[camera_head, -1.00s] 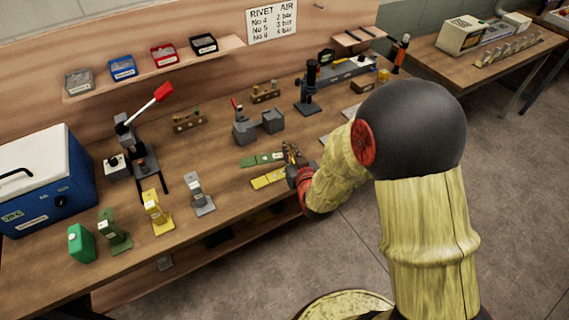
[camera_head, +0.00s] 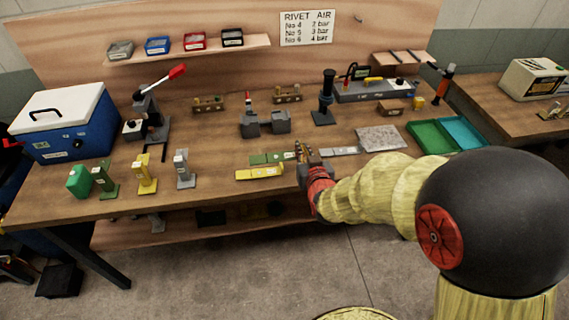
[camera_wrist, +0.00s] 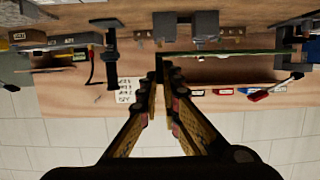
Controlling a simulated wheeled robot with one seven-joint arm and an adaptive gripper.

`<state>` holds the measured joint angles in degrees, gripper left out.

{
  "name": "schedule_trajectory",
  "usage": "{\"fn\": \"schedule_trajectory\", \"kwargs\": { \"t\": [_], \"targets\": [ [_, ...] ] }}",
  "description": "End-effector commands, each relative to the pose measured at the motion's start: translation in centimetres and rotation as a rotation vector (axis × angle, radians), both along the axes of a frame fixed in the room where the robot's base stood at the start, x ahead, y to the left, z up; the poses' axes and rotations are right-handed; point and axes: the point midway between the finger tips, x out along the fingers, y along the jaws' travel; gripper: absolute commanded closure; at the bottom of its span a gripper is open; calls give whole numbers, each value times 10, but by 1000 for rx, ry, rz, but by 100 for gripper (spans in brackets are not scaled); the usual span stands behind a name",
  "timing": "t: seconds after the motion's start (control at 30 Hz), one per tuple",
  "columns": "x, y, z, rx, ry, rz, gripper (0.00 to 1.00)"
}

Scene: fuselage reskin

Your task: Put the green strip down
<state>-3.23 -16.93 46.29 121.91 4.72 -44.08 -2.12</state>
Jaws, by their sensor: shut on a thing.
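The green strip (camera_head: 272,157) is a flat, narrow bar with small light marks, level over the brown workbench (camera_head: 215,140). My gripper (camera_head: 301,150) is shut on its right end. In the wrist view the fingertips (camera_wrist: 160,75) close on the end of the green strip (camera_wrist: 235,53), which shows as a thin line running right. I cannot tell whether the strip touches the bench or hangs just above it. A yellow strip (camera_head: 260,172) lies on the bench in front of it. A grey strip (camera_head: 339,151) lies to the right of my gripper.
Grey clamp blocks (camera_head: 264,123) stand behind the strip. Small upright yellow (camera_head: 146,172) and grey (camera_head: 183,168) stands are at left, with a lever press (camera_head: 150,120) behind. A speckled plate (camera_head: 380,138) and a green tray (camera_head: 432,136) lie at right.

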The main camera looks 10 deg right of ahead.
Motion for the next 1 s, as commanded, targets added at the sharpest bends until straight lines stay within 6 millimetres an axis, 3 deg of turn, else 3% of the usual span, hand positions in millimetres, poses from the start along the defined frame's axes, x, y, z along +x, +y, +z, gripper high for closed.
{"fn": "schedule_trajectory", "kwargs": {
  "t": [0.43,0.6,1.0],
  "targets": [
    [81,-43,-46,1,1,-1,100],
    [101,-53,-77,1,2,0,100],
    [122,-63,-105,1,1,1,100]
  ]
}}
